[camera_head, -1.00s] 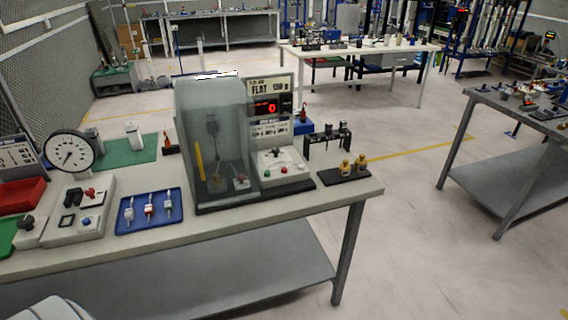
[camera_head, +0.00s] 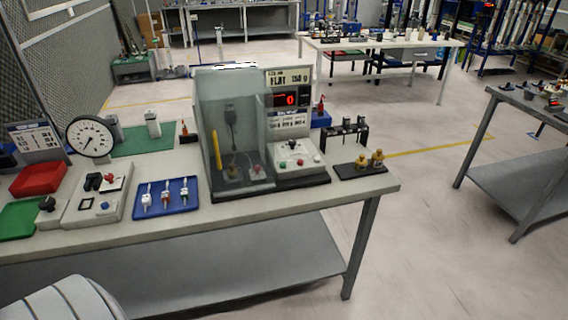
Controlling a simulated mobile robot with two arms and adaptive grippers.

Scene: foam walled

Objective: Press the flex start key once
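A bench tester (camera_head: 235,130) with a clear enclosure stands on the near table. Its upright panel (camera_head: 289,92) reads "FLAT 150 g" and has a red lit display (camera_head: 288,100) showing 0. Below it, a pale sloped key panel (camera_head: 297,155) carries small red and green buttons and a dark knob. The lettering beside the buttons is too small to read, so I cannot tell which one is the flex start key. Neither of my grippers is in view.
Left of the tester are a blue tray (camera_head: 150,209) with small parts, a control box (camera_head: 85,213), a round dial gauge (camera_head: 90,136) and a red bin (camera_head: 40,176). A black stand with brass weights (camera_head: 361,168) sits right of it.

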